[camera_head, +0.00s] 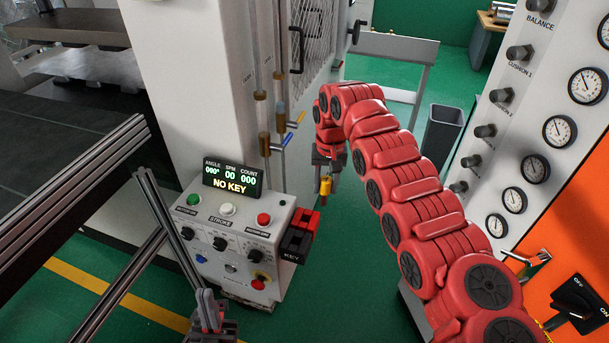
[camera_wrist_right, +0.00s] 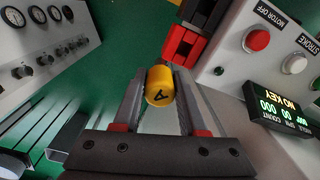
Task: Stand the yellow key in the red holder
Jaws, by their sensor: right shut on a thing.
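The yellow key (camera_head: 325,188) is held in my right gripper (camera_head: 326,174), above and to the right of the red holder in the head view. The right wrist view shows the yellow key (camera_wrist_right: 159,87) between the two fingers (camera_wrist_right: 160,92), its rounded end with a dark "A" facing the camera. The red holder (camera_head: 309,220) has black parts and is fixed to the right side of the control box, by the word KEY. In the wrist view the holder (camera_wrist_right: 184,43) is just beyond the key; a gap shows between them. My left gripper (camera_head: 208,312) is at the bottom edge, partly cut off; its jaws are unclear.
The control box (camera_head: 231,240) carries buttons, knobs and a display (camera_head: 233,180) reading NO KEY. Pipes and valves (camera_head: 265,135) rise behind it. A gauge panel (camera_head: 530,130) stands at the right, with a grey bin (camera_head: 440,133) beside it. Green floor is clear between.

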